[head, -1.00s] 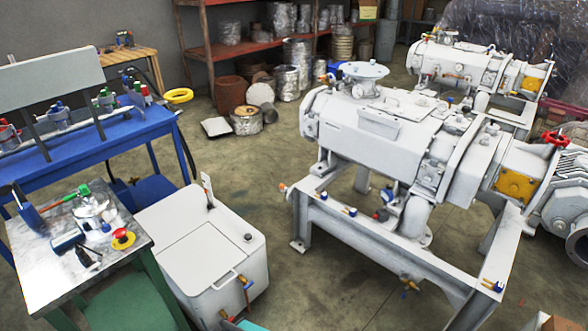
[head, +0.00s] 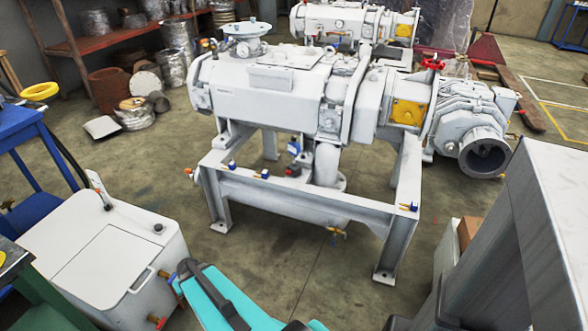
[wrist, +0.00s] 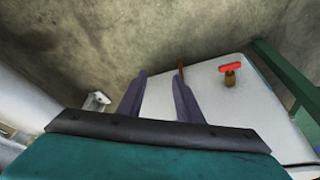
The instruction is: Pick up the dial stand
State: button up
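I cannot make out a dial stand in either view. My gripper shows in the wrist view (wrist: 160,76), with its two dark fingers apart and nothing between them. Part of a white box (wrist: 205,105) with a red-handled brass valve (wrist: 229,72) lies beyond the fingers. In the head view my teal arm part shows at the bottom edge, beside the same white box (head: 95,245); the fingertips are not clear there.
A large white vacuum pump (head: 270,90) on a grey steel frame (head: 300,200) fills the middle. A blue table (head: 20,125) is at the left edge. A grey block (head: 535,240) stands at the right. Bare concrete floor (head: 270,270) lies in front of the frame.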

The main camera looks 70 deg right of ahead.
jog(key=w+d+r+m+t+h+b, duration=0.1)
jog(key=w+d+b, duration=0.1)
jog(key=d, duration=0.6)
jog(key=w+d+r+m+t+h+b, duration=0.1)
jog(key=d+h+b, duration=0.1)
jog(key=d, duration=0.5)
jog(key=m+t+h+b, duration=0.2)
jog(key=m+h+b, duration=0.4)
jog(key=h+b, duration=0.65)
send_near(293, 167)
jog(key=shift+y, duration=0.45)
jog(key=r, duration=0.2)
jog(key=d+r, duration=0.1)
jog(key=r, duration=0.2)
jog(key=shift+r, duration=0.2)
jog(key=shift+w+d, duration=0.1)
jog(key=shift+b+x, duration=0.4)
jog(key=shift+x, duration=0.75)
jog(key=shift+b+x, duration=0.7)
jog(key=shift+x, duration=2.4)
